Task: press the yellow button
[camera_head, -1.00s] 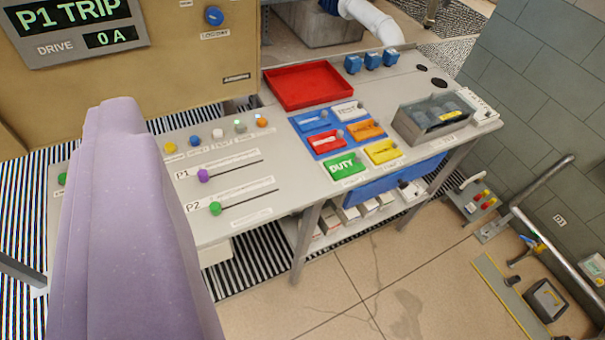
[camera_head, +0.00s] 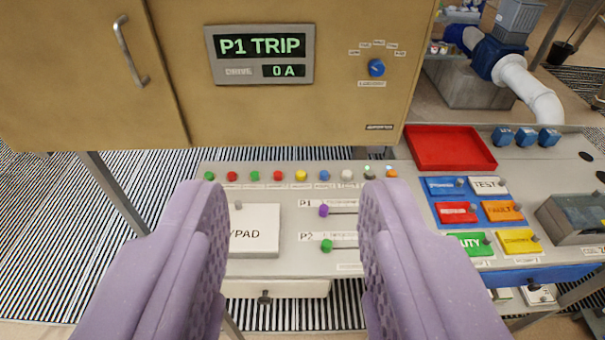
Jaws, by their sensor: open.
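The yellow button (camera_head: 300,175) is a small round cap in a row of coloured buttons along the back of the grey desk. It has a red button on its left and a blue one on its right. My gripper (camera_head: 284,205) shows as two lilac fingers, one at each side of the lower middle. They stand wide apart with nothing between them. The yellow button shows in the gap, beyond the fingertips and apart from them. Its small label below is too small to read.
A white KEYPAD cover (camera_head: 254,232) and the P1 purple slider (camera_head: 323,210) and P2 green slider (camera_head: 326,245) lie in front of the buttons. A tan cabinet (camera_head: 290,110) with a P1 TRIP display stands behind. A red tray (camera_head: 450,148) and coloured tags are at right.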

